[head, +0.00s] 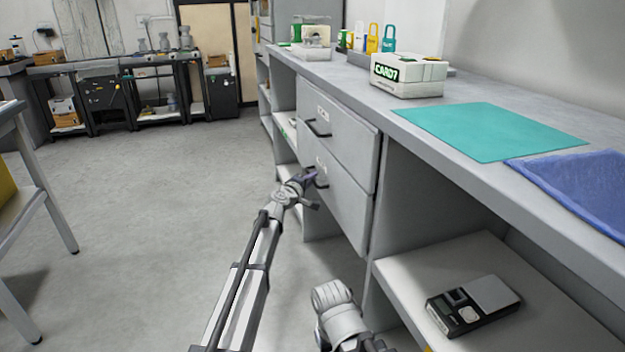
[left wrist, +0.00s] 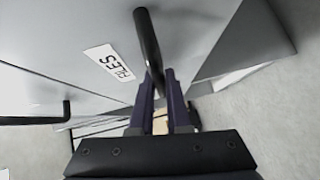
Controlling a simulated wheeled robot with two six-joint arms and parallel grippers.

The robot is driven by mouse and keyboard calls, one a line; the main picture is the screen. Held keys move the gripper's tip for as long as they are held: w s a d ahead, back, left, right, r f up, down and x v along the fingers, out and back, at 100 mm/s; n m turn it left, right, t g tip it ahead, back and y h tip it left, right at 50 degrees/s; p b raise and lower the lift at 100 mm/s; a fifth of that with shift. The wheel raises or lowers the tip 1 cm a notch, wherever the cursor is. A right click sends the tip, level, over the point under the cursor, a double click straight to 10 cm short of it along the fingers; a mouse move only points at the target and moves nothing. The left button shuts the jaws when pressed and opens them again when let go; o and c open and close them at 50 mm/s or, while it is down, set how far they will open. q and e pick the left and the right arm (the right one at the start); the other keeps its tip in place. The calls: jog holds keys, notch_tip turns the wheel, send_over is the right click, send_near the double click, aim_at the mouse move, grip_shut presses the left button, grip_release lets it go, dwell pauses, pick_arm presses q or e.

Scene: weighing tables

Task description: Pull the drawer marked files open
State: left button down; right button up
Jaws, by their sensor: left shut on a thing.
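The drawer marked files (left wrist: 185,30) fills much of the left wrist view, with its white FILES label (left wrist: 109,64) beside a black bar handle (left wrist: 148,42). In the head view it is the lower grey drawer (head: 345,205) of two under the long counter. My left gripper (head: 311,177) is at this drawer's front, shut on the handle. In the left wrist view the handle runs down between the purple fingers (left wrist: 160,95). The drawer front looks about level with the one above; I cannot tell a small opening.
The upper drawer (head: 350,150) has its own black handle (head: 318,129). A scale (head: 474,304) lies on the low shelf at right. The floor (head: 150,220) left of the drawers is clear.

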pick_arm(q)
jog(key=s+a, duration=0.4)
jog(key=a, duration=0.8)
jog(key=s+a, duration=0.3)
jog(key=a, duration=0.9)
jog(key=shift+s, duration=0.4)
jog(key=c, duration=0.9)
grip_release()
jog(key=shift+d, duration=0.1)
jog(key=p+v, duration=0.1)
jog(key=v, duration=0.6)
jog(key=shift+s+a, duration=0.25)
jog(key=shift+s, duration=0.1)
